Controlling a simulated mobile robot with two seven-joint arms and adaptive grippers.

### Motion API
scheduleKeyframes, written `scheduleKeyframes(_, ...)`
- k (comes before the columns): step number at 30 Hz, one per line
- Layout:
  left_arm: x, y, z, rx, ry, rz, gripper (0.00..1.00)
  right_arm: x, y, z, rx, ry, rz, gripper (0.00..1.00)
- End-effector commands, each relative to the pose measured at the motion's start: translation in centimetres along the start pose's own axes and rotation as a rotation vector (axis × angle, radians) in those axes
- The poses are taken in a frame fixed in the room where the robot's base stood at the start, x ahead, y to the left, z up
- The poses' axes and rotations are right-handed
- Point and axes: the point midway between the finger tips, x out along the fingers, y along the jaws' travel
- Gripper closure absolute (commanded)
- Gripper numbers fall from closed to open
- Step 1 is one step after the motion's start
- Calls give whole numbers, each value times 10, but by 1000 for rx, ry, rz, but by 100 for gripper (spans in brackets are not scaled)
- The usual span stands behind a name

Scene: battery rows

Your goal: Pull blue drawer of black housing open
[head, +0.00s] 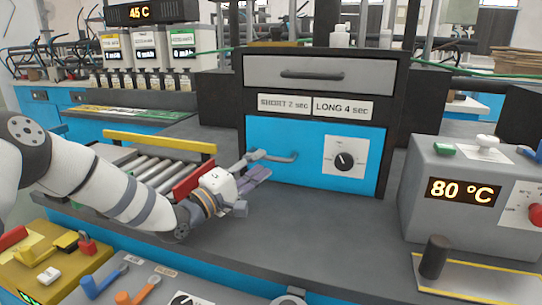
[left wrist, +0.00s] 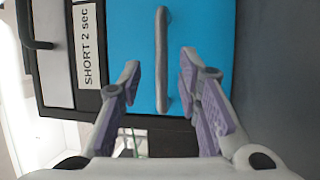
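The black housing (head: 397,115) stands at the middle of the bench. The blue drawer (head: 307,172) is its lower front and sits flush in it. Its grey handle (head: 284,158) is a horizontal bar at the left part of the front, and a white dial plate (head: 345,157) is to the right. My left gripper (head: 262,164) is at the handle. In the left wrist view my left gripper (left wrist: 160,82) is open, with one finger on each side of the bar handle (left wrist: 162,50) and gaps on both sides. My right gripper is not in view.
A grey drawer (head: 318,75) is above the blue one, with "SHORT 2 sec" and "LONG 4 sec" labels (head: 312,106) between. A roller rack (head: 160,170) is left of my gripper. A grey "80 °C" box (head: 460,200) stands right. Bench in front of the drawer is clear.

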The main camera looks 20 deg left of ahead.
Motion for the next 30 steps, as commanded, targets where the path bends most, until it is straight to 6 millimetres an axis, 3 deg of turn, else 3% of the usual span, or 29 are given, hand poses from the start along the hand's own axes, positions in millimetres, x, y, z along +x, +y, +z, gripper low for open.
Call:
scheduleKeyframes(6, 35, -3, 0, 1, 0, -3, 69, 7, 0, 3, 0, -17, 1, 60)
scheduleKeyframes(15, 41, -1, 0, 0, 1, -1, 69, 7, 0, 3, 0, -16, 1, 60)
scheduleKeyframes(20, 41, -1, 0, 0, 1, -1, 100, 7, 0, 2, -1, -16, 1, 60)
scheduleKeyframes(30, 41, 0, 0, -1, 1, -1, 100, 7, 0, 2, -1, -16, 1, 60)
